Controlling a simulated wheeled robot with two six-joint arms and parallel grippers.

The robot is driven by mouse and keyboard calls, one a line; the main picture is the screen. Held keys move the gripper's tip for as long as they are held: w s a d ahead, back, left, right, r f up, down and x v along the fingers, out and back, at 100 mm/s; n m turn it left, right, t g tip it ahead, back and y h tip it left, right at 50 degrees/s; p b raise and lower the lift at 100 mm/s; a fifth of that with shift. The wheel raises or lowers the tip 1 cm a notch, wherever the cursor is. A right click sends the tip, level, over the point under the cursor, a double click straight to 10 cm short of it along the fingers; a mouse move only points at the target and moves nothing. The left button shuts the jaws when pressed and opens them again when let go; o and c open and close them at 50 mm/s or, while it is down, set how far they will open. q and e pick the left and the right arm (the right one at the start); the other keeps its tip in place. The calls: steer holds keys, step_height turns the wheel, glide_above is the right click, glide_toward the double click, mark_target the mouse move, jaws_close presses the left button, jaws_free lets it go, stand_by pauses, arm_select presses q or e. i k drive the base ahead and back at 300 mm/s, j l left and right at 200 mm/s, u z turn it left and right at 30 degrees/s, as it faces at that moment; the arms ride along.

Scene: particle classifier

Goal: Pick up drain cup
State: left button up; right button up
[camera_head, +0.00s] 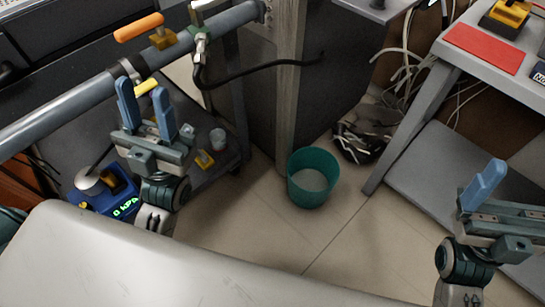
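A small, pale, cup-like object (217,139), possibly the drain cup, stands on the dark low platform right of my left gripper. It is too small to make out fully. A larger teal round container (313,177) stands on the floor near the middle. My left gripper (145,104) is held up at the left, its two blue fingers spread apart with nothing between them. It is apart from the cup-like object. My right gripper (486,184) is at the right edge; only one blue finger shows clearly, so its opening cannot be judged.
A grey pipe (75,103) with an orange-handled valve (139,27) runs above the platform. A blue gauge reading kPa (122,205) sits at left. A grey post (289,90) and a table with a red mat (484,48) stand farther right. Tiled floor is open around the teal container.

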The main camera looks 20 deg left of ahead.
mark_target(218, 139)
steer(key=k+j+u, duration=0.15)
steer(key=u, duration=0.35)
steer(key=k+j+u, duration=0.1)
steer(key=j+u, duration=0.15)
steer(key=u, duration=0.2)
steer(key=j+u, duration=0.25)
steer(key=u, duration=0.25)
steer(key=k+j+z, duration=0.2)
steer(key=j, duration=0.65)
steer(key=i, duration=0.1)
